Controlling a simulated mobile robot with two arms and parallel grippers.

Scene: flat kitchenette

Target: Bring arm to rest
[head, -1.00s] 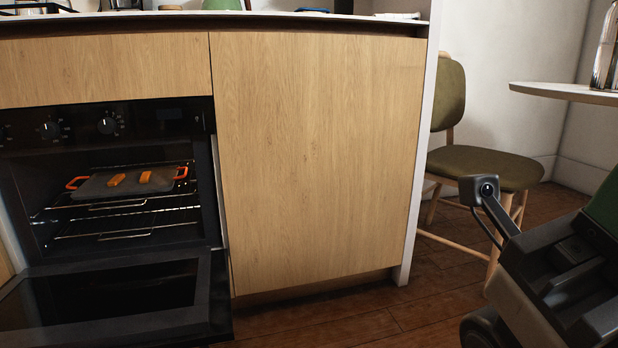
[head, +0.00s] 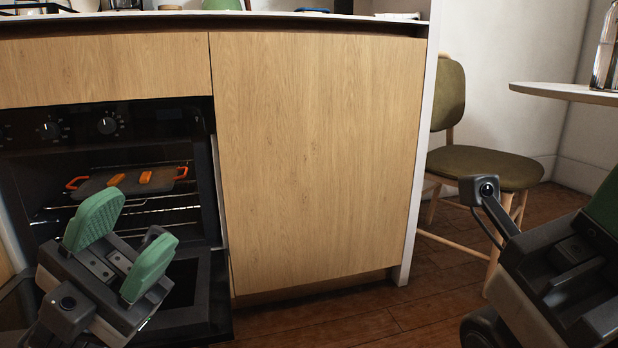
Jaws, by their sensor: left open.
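My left gripper (head: 121,241) is at the lower left of the head view, in front of the open oven. Its two green fingers stand apart with nothing between them. My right gripper (head: 575,270) is at the lower right edge; its body shows, but its fingers are mostly cut off by the frame, so its opening cannot be made out. The two grippers are far apart, and neither visibly touches anything.
The oven (head: 180,115) has its door down, and a tray with orange handles (head: 98,182) holding two orange pieces sits on its rack. A wooden cabinet panel (head: 315,160) fills the middle. A green chair (head: 480,166) and a table (head: 570,93) stand at the right.

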